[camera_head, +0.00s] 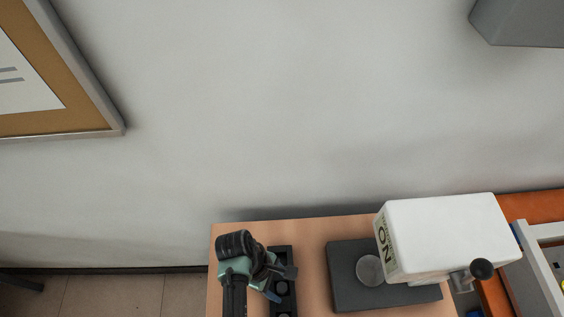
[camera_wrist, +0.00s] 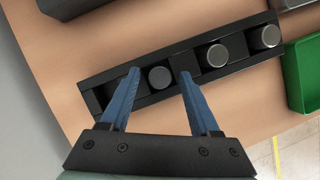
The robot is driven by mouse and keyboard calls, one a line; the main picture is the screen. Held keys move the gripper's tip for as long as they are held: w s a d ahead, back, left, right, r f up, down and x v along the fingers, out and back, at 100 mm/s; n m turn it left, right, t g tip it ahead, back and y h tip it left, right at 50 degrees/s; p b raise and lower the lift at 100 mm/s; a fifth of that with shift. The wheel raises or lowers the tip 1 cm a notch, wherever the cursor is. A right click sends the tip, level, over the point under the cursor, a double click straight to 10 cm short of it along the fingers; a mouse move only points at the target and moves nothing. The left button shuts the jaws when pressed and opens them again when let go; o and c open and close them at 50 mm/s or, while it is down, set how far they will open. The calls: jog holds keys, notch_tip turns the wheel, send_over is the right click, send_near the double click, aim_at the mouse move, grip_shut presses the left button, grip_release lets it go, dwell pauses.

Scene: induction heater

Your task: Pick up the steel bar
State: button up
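A black rack (camera_wrist: 240,50) lies on the wooden table and holds three round steel bars upright, seen end-on in the wrist view. The left steel bar (camera_wrist: 160,78) shows between the two blue fingers of my gripper (camera_wrist: 159,73). The fingers are spread, one on each side of this bar, with visible gaps. How far the fingertips are above the bar I cannot tell. The middle bar (camera_wrist: 217,56) and the right bar (camera_wrist: 266,36) stand farther along the rack. In the head view my arm partly hides the rack (camera_head: 279,250).
A white heater box (camera_head: 445,235) marked ON stands right of the rack, by a dark grey base (camera_head: 345,295) with a round grey disc (camera_head: 370,270). A green bin (camera_wrist: 305,75) is beyond the rack's right end. Bare tabletop (camera_head: 310,260) separates rack and base.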

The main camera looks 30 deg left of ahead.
grip_shut()
jog(key=shift+r, duration=0.1)
dwell(0.3)
